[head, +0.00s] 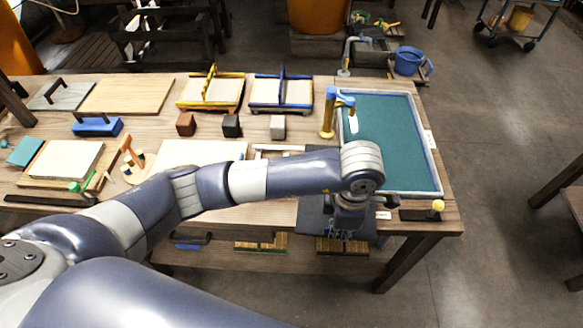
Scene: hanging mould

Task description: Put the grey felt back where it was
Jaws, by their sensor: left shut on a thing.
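The grey felt (311,218) is a dark grey sheet at the front of the table, left of the teal vat. Its near part reaches to the table's front edge or a little over it. My left gripper (342,232) points down at the felt's near right part and is shut on it. The wrist and fingers hide much of the felt, and I cannot tell how far it is lifted. My right gripper is not in view.
The teal vat (388,140) fills the table's right end, with a yellow and blue post (327,118) at its left rim. Yellow (212,92) and blue (281,93) frames stand at the back. A pale board (200,152) lies behind my arm. A lower shelf holds brushes (261,242).

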